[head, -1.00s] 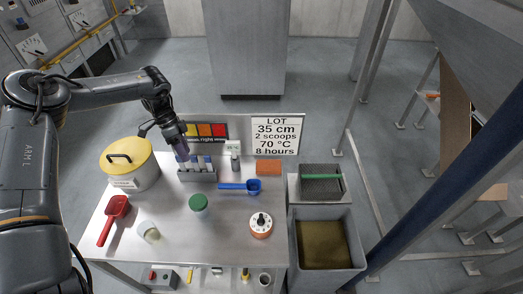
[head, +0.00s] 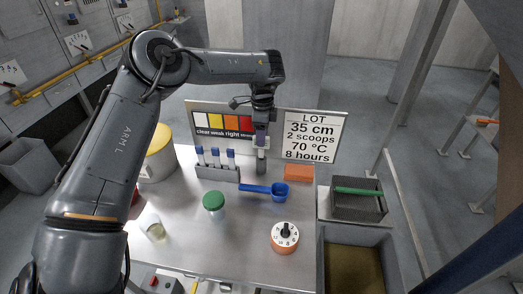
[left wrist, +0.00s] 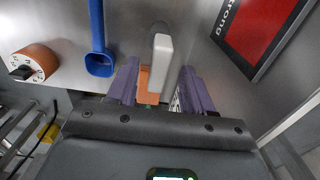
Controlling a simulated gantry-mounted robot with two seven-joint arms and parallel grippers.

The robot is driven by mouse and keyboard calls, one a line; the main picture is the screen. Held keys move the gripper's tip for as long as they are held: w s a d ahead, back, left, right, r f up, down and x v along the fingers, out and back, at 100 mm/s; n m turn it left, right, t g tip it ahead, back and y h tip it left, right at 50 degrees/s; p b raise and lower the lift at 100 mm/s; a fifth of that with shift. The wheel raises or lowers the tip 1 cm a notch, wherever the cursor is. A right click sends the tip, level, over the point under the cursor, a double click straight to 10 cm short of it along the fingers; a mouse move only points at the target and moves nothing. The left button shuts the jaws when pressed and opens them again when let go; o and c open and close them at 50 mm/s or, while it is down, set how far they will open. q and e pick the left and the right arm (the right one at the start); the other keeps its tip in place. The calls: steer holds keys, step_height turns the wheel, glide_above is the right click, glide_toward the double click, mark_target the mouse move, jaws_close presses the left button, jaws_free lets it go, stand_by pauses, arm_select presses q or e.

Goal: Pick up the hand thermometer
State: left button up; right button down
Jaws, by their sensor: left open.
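The hand thermometer appears to be the slim grey upright piece (head: 261,164) on the bench, right of the rack. In the left wrist view its pale grey top (left wrist: 162,55) shows in the gap between the fingers. My left gripper (head: 261,141) is open and points down just above it. In the left wrist view its purple fingers (left wrist: 160,78) stand on either side of the pale piece; whether they touch it cannot be told. The thermometer's upper part is partly hidden in the head view. My right gripper is not in view.
A rack (head: 217,174) with blue-capped tubes stands left of the thermometer. A blue scoop (head: 280,192), green-lidded jar (head: 213,202), orange block (head: 298,172) and dial timer (head: 285,237) are nearby. A colour chart (head: 223,122) and LOT sign (head: 312,137) stand behind.

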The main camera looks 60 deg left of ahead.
mark_target(261, 155)
arm_select(q)
steer(key=shift+f, duration=0.85)
steer(key=shift+s+f+b, duration=0.15)
steer(key=shift+f+b, duration=0.85)
steer(key=shift+f, duration=1.3)
jaws_close()
